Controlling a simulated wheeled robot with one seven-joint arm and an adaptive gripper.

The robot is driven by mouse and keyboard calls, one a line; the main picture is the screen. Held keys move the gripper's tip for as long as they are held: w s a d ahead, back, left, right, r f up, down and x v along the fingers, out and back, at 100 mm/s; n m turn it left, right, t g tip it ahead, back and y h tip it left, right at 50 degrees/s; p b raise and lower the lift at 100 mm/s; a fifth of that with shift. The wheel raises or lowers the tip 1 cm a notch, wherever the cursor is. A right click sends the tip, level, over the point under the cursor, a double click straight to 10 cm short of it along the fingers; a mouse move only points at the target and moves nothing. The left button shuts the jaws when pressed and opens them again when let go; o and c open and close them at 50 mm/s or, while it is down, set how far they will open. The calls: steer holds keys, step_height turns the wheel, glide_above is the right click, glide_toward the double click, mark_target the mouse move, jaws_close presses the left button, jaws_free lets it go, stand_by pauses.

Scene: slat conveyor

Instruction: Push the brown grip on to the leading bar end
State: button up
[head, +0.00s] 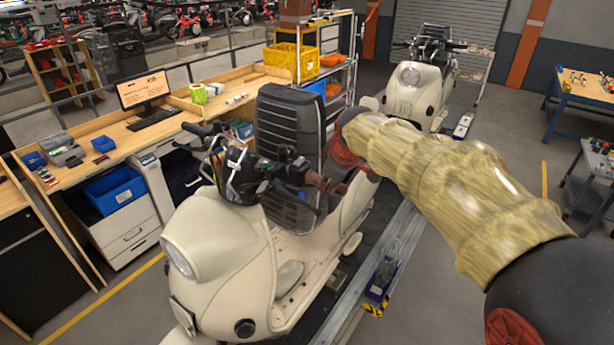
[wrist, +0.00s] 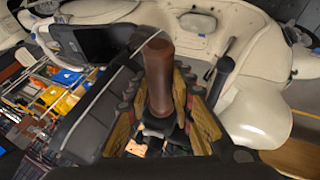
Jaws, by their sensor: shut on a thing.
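The brown grip (wrist: 159,75) is a smooth cylinder that stands out from between the fingers of my gripper (wrist: 163,108) in the wrist view. The fingers are shut on its lower part. In the head view the grip (head: 322,182) shows small and brown beside the near cream scooter's dark handlebar (head: 287,170). My gripper (head: 345,186) is just right of it, partly dark against the scooter. I cannot tell whether the grip touches the bar end. A dark rod (wrist: 222,76) stands right of the grip in the wrist view; I cannot tell what it is.
A second cream scooter (head: 413,92) is behind. A workbench (head: 140,140) lies left.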

steer(key=o, duration=1.1)
steer(key=shift+w+a, duration=0.1)
steer(key=shift+c, duration=0.2)
steer(key=shift+o, duration=0.2)
steer(key=v, duration=1.2)
